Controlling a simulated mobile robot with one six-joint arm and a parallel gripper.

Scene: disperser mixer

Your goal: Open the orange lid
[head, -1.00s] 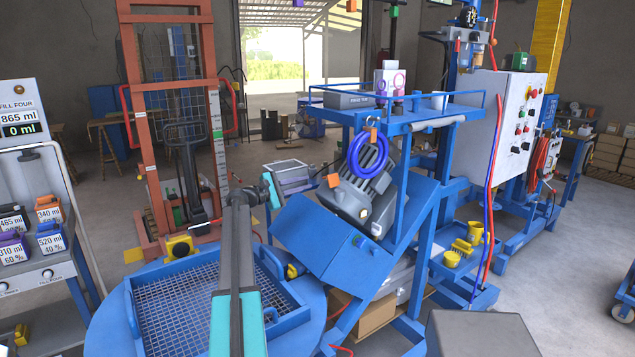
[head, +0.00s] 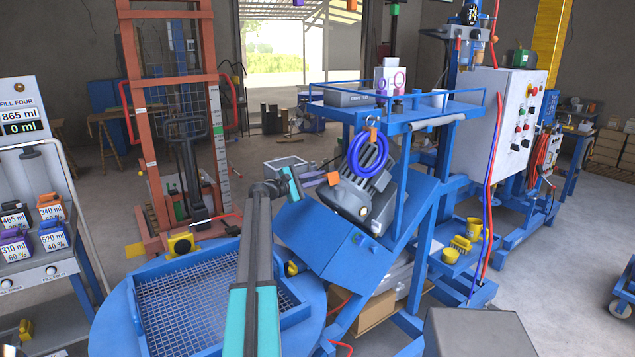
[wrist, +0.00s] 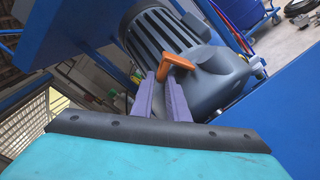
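The orange lid shows as a small bent orange piece (head: 333,179) at the left side of the grey motor in the head view. In the wrist view the orange lid (wrist: 181,61) sits against the motor's rounded grey housing, just ahead of my fingers. My gripper (wrist: 162,78) has two purple fingers with a gap between them. The lower end of the orange piece lies in line with that gap, by the fingertips. I cannot tell whether they touch. In the head view my teal wrist points right toward the orange piece.
The finned grey motor (head: 366,194) rests on a tilted blue housing (head: 335,245). A purple-blue ring (head: 368,155) hangs above it from the blue frame. A mesh-covered blue tray (head: 195,305) lies below my arm. A control cabinet (head: 500,120) stands at the right.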

